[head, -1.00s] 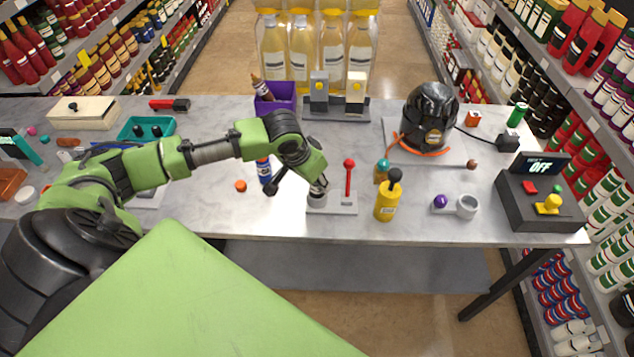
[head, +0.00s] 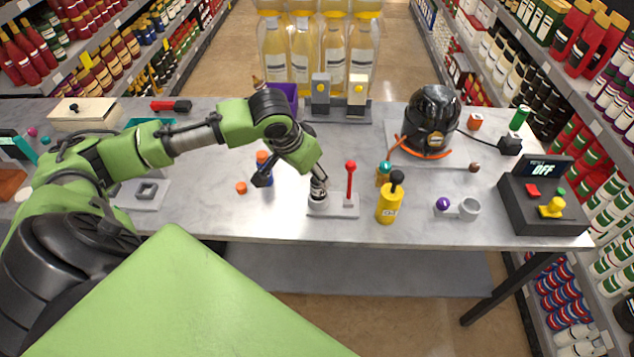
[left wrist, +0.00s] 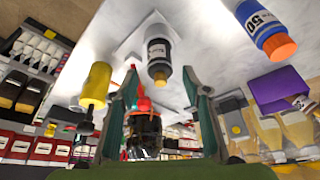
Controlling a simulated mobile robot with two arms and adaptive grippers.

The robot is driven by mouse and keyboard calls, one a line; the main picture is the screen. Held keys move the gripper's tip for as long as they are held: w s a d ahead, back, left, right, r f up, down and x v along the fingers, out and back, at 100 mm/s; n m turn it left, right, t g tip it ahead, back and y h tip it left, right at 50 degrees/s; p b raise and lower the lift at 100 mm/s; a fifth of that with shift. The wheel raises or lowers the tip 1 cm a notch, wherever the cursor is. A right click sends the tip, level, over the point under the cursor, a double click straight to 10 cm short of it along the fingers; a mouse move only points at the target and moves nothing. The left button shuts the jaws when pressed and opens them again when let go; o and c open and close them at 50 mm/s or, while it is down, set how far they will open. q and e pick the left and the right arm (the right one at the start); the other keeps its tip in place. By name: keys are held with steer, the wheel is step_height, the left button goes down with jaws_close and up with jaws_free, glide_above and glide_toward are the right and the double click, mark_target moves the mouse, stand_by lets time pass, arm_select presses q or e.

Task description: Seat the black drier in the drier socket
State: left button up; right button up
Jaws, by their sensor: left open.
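My right gripper is not in view.
A yellow bottle (head: 389,205) stands close right of the plate, and a blue bottle with an orange cap (left wrist: 262,32) stands close left. A black domed machine (head: 432,115) is behind right. A plate with a square frame (head: 146,190) lies left. The front middle is clear.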

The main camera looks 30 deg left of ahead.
arm_select(q)
steer(key=v, duration=0.6)
stand_by(0.3)
steer(key=s+d+f+m+h, duration=0.1)
steer(key=s+d+f, duration=0.45)
steer(key=d, duration=0.25)
steer(key=s+d+f+m+h, duration=0.1)
steer(key=s+d+f+m, duration=0.1)
steer(key=s+d+f, duration=0.4)
steer(key=s+a+f+n+g+y, duration=0.1)
steer(key=s+f+n+y, duration=0.1)
steer(key=s+f, duration=0.5)
steer(key=s+f+g+b, duration=0.1)
steer(key=s+f+b, duration=0.25)
steer(key=f, duration=2.25)
steer(key=s+a+f+g+b, duration=0.1)
steer(key=s+a+f, duration=0.2)
steer(key=s+f, duration=1.4)
step_height(320, 180, down, 2)
steer(key=shift+s+a+g+y+b, duration=0.2)
steer(key=shift+a+g+y+b, duration=0.05)
steer(key=shift+g+y+b, duration=0.05)
